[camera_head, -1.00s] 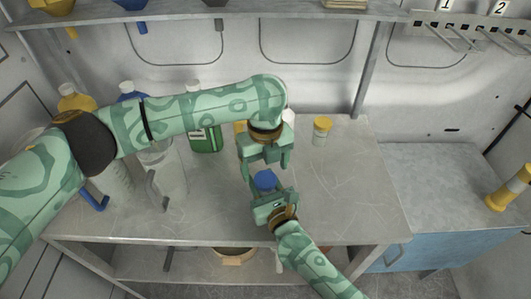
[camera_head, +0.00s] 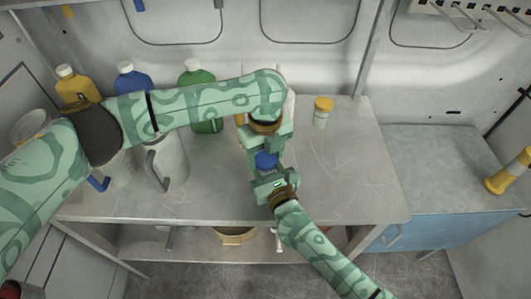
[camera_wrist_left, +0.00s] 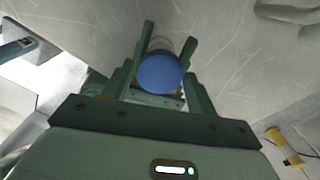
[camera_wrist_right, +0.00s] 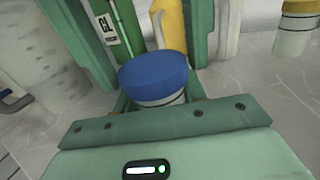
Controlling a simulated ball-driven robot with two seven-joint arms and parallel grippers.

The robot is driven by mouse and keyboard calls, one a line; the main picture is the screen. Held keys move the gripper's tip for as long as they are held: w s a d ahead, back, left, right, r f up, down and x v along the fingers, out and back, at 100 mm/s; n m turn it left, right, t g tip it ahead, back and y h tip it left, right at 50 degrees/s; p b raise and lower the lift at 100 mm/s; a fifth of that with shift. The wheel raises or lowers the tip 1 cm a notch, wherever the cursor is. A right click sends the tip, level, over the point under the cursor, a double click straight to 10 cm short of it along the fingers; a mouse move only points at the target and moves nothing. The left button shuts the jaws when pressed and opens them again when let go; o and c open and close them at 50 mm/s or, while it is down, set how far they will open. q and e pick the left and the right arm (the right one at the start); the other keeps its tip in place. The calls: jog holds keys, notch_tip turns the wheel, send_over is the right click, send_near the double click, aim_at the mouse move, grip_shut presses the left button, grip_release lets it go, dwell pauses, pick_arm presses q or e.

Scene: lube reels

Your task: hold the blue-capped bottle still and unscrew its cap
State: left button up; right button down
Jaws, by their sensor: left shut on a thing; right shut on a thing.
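The blue cap (camera_head: 266,160) sits on a pale bottle over the table, between my two grippers. In the left wrist view the cap (camera_wrist_left: 160,72) shows round from above, with the fingers of my left gripper (camera_head: 266,152) on both sides of it; that gripper is shut on the cap. My right gripper (camera_head: 267,176) reaches in from the front and is shut on the bottle, just below the cap. In the right wrist view a strip of the bottle's white neck (camera_wrist_right: 162,100) shows under the cap. The rest of the bottle is mostly hidden by the grippers.
Behind my left arm stand a yellow bottle (camera_head: 75,88), a blue bottle (camera_head: 132,79) and a green bottle (camera_head: 203,125). A grey jug (camera_head: 167,165) stands at the left. A yellow-capped jar (camera_head: 322,112) is at the back right. The table's right part (camera_head: 350,175) is clear.

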pick_arm(q)
jog(key=n, duration=0.5)
jog(key=o, duration=1.1)
notch_tip(320, 180, up, 4)
jog(key=shift+r, duration=0.25)
jog(key=shift+c, duration=0.4)
jog(key=shift+s+d+f+g+h, duration=0.2)
jog(key=shift+s+d+h, duration=0.05)
jog(key=shift+s+d, duration=0.3)
jog(key=shift+s+d+f+g+h, duration=0.15)
jog(key=shift+s+d+g+h, duration=0.1)
jog(key=shift+s+d, duration=0.2)
jog(key=r+m, duration=0.1)
jog(key=w+r+m, duration=0.1)
jog(key=r+m, duration=0.1)
jog(key=a+r+m, duration=0.1)
jog(key=m, duration=0.1)
jog(key=shift+w+a+r+t, duration=0.1)
jog(key=shift+w+r+t, duration=0.05)
jog(key=shift+w+t, duration=0.2)
jog(key=shift+m+y, duration=0.5)
jog(key=shift+m, duration=0.1)
jog(key=f, duration=0.8)
jog(key=shift+w+a, duration=0.15)
jog(key=shift+a, duration=0.25)
